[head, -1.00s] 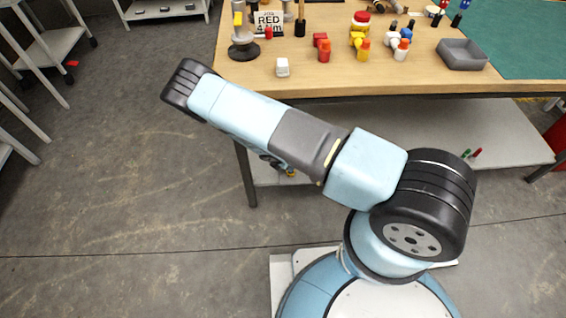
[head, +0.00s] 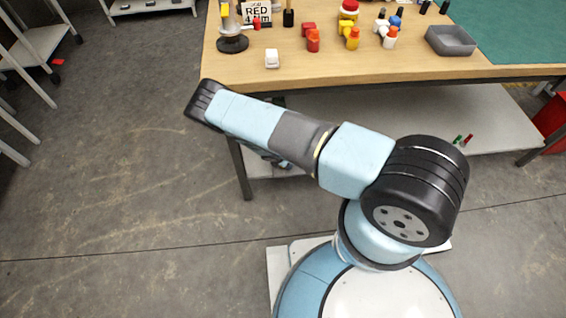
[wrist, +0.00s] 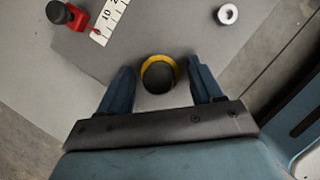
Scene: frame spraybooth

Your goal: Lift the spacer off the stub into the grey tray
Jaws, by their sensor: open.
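In the wrist view, a yellow ring (wrist: 145,68) surrounds a dark round centre. It shows between the fingertips of my gripper (wrist: 163,80), which is open with a gap on both sides. I cannot tell whether this ring is the spacer on its stub, nor how far below the fingers it is. A small white ring (wrist: 228,14) lies apart at the upper right. In the head view, the grey tray (head: 432,40) stands at the right of the wooden table, and looks empty. My gripper is hidden behind my arm in the head view.
A stand with a black base (head: 232,44), a white block (head: 272,59) and coloured fittings (head: 312,40) stand on the table (head: 240,75). In the wrist view, a marked strip (wrist: 108,20) and a red, black-topped object (wrist: 68,15) lie at upper left.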

